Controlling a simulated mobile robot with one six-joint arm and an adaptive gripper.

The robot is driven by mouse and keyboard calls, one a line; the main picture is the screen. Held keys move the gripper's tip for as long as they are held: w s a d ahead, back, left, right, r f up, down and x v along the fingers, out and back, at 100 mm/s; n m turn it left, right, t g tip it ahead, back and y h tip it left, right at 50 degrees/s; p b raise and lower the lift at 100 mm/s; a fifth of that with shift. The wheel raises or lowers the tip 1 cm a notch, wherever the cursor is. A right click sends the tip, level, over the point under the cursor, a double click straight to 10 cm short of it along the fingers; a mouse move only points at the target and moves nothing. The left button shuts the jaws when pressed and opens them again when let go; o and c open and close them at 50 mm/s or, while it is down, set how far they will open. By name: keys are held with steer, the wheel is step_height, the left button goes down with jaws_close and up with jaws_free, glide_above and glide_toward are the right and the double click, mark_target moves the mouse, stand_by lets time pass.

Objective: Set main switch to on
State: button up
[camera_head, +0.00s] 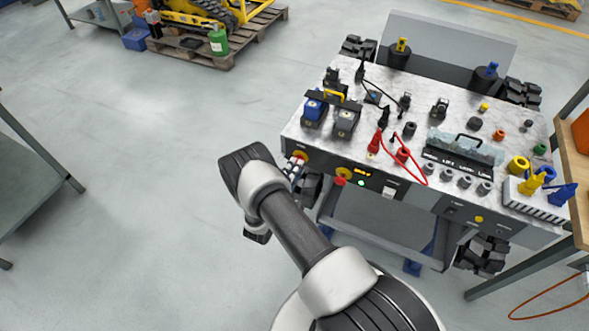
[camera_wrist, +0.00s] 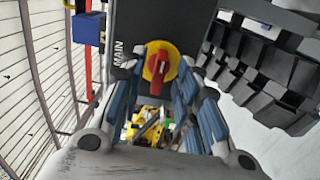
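The main switch (camera_wrist: 160,64) is a red knob on a round yellow plate, beside the word MAIN, on a dark panel in the wrist view. Its red handle looks nearly upright there, tilted slightly. In the head view the switch (camera_head: 300,155) sits at the left end of the carrier's front panel, partly hidden by my gripper. My gripper (camera_wrist: 160,95) is open, with one blue-padded finger on each side of the knob's line. I cannot tell whether the fingertips touch the yellow plate. My gripper (camera_head: 295,172) is close to the panel.
The carrier's top (camera_head: 360,140) bears plugs, sockets and a red cable (camera_head: 424,172). A red button (camera_head: 340,181), a lit display (camera_head: 362,171) and a white rocker switch (camera_head: 389,192) lie right of the main switch.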

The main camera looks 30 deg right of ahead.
steer(key=v, duration=1.1)
steer(key=shift+s+a, duration=0.3)
steer(key=shift+r, duration=0.1)
